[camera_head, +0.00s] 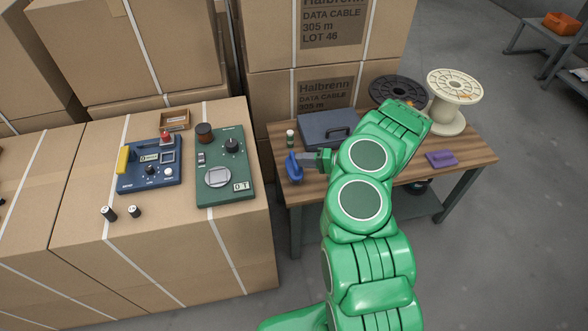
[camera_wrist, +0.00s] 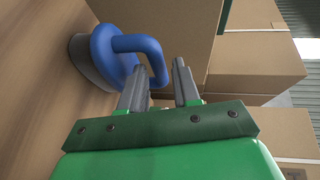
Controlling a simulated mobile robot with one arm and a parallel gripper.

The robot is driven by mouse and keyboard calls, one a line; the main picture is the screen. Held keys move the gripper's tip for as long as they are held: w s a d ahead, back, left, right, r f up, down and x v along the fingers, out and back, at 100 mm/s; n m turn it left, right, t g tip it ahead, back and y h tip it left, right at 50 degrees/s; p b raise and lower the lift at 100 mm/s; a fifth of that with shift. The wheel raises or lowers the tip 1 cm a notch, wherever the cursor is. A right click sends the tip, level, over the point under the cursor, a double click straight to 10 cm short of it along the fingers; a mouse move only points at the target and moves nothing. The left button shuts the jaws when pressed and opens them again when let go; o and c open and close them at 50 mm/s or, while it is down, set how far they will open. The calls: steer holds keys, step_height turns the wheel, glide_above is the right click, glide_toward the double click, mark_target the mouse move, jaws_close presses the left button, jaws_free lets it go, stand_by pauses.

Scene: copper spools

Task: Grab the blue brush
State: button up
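The blue brush (camera_head: 294,168) stands on the wooden table's left end, near its edge, in the head view. In the wrist view its round blue body (camera_wrist: 103,48) with a grey underside rests on the wood, and its bent blue handle (camera_wrist: 150,48) reaches toward my fingers. My gripper (camera_head: 310,160) is just right of the brush in the head view. In the wrist view my gripper (camera_wrist: 160,72) is open. The lower part of the handle shows between the two fingers; I cannot tell whether either finger touches it.
Cardboard boxes (camera_head: 165,255) carrying devices stand left of the table.

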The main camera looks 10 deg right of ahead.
mark_target(290, 167)
steer(key=shift+x, duration=2.7)
steer(key=shift+s+f, duration=0.1)
steer(key=shift+f, duration=0.05)
jaws_close()
